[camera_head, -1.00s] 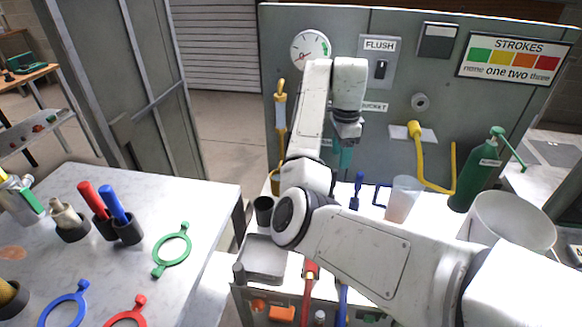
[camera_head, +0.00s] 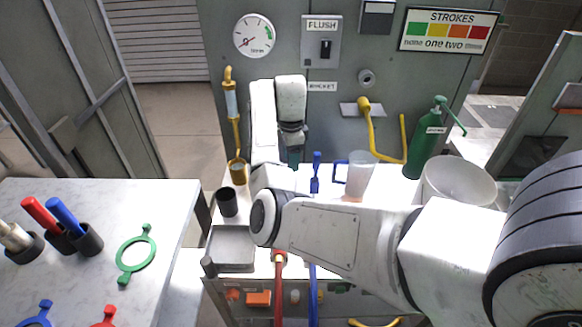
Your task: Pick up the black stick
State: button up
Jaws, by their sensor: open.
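No black stick can be clearly made out. A short dark cylinder (camera_head: 208,267) is at the front left corner of a grey tray (camera_head: 232,243), and I cannot tell whether it is the stick. A black cup (camera_head: 227,202) stands behind the tray, with its inside dark. My gripper (camera_head: 293,157) points down over the back of the white bench, right of the cup and tray.
A blue upright tool (camera_head: 316,173), a clear blue-handled jug (camera_head: 359,175), a white bucket (camera_head: 457,184) and a green bottle (camera_head: 426,140) stand on the right. A grey panel with a gauge (camera_head: 254,36) closes the back. A marble table (camera_head: 165,205) with a green ring (camera_head: 137,254) is at left.

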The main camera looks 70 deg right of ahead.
jog(key=shift+f, duration=0.75)
jog(key=shift+c, duration=0.3)
grip_shut()
